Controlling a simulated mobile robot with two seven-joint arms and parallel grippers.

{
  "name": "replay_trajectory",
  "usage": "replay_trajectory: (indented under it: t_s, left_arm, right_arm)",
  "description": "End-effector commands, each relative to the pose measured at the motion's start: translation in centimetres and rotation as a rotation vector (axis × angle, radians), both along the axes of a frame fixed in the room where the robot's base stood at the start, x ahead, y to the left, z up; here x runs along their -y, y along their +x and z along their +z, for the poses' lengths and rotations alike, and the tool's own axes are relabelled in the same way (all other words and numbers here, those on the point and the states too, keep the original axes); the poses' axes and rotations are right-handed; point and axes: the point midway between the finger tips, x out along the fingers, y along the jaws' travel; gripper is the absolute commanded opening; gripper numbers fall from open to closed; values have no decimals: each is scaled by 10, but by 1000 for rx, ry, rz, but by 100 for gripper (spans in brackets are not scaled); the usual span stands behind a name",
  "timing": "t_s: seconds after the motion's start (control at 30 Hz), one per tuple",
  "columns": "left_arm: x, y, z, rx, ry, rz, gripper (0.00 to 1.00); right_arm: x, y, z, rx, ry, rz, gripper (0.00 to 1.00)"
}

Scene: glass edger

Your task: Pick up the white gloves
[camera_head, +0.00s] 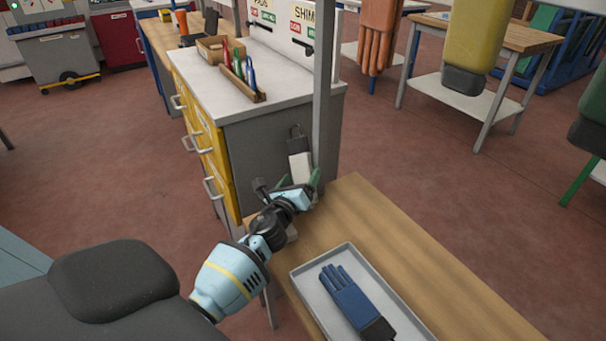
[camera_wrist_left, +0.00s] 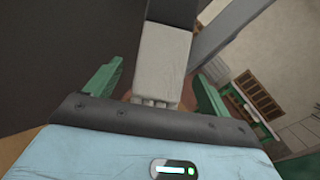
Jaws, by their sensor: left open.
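The white gloves (camera_head: 300,165) have a dark cuff and hang upright against the grey end of the drawer cabinet, beside a metal post. My left gripper (camera_head: 301,180) is just below and in front of them, with its green fingers spread. In the left wrist view, the white gloves (camera_wrist_left: 161,58) lie between the two open fingers of the left gripper (camera_wrist_left: 158,74), with gaps on both sides. Their lower finger ends are partly hidden behind the gripper's dark front edge. My right gripper is out of view.
A wooden table (camera_head: 415,245) stands below and right of the gripper. On it, a grey tray (camera_head: 305,280) holds blue gloves (camera_head: 348,300). The cabinet top (camera_head: 205,78) carries a wooden holder (camera_head: 240,82) with pens. An orange glove (camera_head: 376,40) hangs further back.

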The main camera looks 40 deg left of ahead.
Motion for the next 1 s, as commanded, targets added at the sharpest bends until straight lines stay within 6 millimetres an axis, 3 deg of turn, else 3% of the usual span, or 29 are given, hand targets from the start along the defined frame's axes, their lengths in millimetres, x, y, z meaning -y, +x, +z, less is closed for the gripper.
replay_trajectory:
  t_s: [0.2,0.6,1.0]
  left_arm:
    - [0,1,0,0,0,0,82]
    - [0,0,0,0,0,0,30]
    - [1,-5,8,1,1,0,29]
  right_arm:
    - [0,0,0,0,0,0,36]
    - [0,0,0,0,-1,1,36]
    - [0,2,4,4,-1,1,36]
